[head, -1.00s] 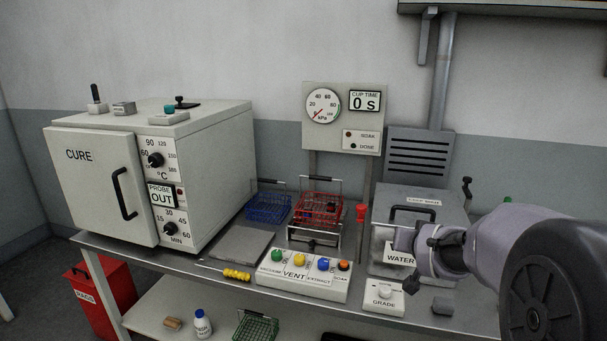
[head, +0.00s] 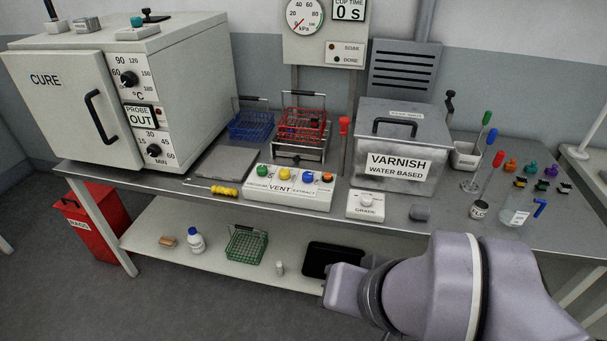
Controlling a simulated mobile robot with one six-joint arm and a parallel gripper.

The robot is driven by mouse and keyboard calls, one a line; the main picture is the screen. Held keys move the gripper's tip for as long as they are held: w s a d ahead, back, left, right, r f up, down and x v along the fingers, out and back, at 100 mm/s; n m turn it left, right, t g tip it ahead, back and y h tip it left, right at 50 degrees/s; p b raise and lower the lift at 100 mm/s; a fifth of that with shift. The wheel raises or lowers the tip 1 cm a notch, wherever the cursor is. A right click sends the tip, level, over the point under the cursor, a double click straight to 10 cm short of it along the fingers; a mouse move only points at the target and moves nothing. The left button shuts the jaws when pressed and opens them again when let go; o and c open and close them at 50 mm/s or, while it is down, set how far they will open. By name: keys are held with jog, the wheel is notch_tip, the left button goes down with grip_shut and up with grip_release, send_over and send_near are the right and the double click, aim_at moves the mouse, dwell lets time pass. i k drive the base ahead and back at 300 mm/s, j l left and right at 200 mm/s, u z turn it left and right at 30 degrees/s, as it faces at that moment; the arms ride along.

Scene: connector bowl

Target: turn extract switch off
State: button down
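The switch box (head: 287,201) sits near the front edge of the bench, with a row of coloured knobs. The blue knob (head: 308,177) stands above the EXTRACT label, between the yellow knob (head: 283,173) and the orange knob (head: 326,178). The green knob (head: 262,170) is at the left end. I cannot tell which way the blue knob is set. My arm reaches in from the lower right, in front of the bench and well apart from the box. The fingers of my gripper do not show.
The varnish tank (head: 392,150) and the GRADE dial box (head: 365,205) stand right of the switch box. A yellow-handled tool (head: 225,190) lies to its left. Red (head: 303,124) and blue (head: 250,125) baskets are behind. The space directly before the box is clear.

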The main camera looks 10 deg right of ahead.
aim_at(307, 176)
jog(key=i+j+z, duration=0.1)
jog(key=i, duration=0.5)
jog(key=i+j, duration=0.1)
jog(key=i, duration=0.45)
jog(key=z, duration=0.05)
